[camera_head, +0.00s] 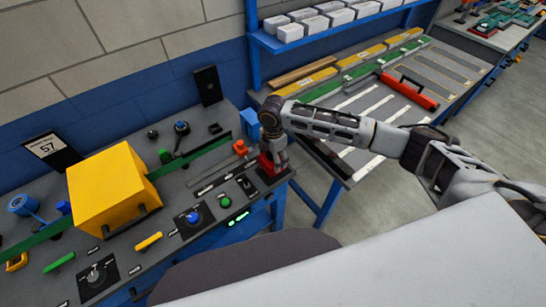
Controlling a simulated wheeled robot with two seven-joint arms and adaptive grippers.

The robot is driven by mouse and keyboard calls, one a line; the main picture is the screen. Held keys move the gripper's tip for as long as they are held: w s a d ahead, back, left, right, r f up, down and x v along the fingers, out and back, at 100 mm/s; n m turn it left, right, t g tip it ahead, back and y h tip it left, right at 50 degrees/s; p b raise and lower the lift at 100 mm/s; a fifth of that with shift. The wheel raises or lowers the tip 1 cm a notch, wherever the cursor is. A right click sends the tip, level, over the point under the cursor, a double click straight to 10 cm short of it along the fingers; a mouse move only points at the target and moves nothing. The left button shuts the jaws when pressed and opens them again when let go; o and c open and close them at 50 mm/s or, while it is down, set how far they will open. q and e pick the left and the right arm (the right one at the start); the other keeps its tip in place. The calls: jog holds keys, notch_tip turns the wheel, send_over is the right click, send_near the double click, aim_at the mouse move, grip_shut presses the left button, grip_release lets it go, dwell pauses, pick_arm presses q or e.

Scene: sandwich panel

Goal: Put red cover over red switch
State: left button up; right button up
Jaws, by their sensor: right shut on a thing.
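My right arm comes in from the right, and its gripper (272,157) points down over the right end of the dark panel bench. The gripper is shut on a red piece, which looks like the red cover (264,164). The piece is at a dark plate near the bench's right edge. The red switch cannot be made out; the gripper and the red piece may hide it. I cannot tell whether the red piece touches the plate. My left gripper is not in view.
A large yellow box (112,187) stands on the bench's left part. A second table (350,170) with strips and a red bar (409,91) stands to the right.

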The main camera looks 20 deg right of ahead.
jog(key=shift+f, duration=0.3)
jog(key=shift+f, duration=1.1)
jog(key=shift+f, duration=0.15)
jog(key=o, duration=1.2)
jog(key=shift+c, duration=0.2)
jog(key=shift+r+p, duration=1.45)
jog(key=shift+r, duration=2.8)
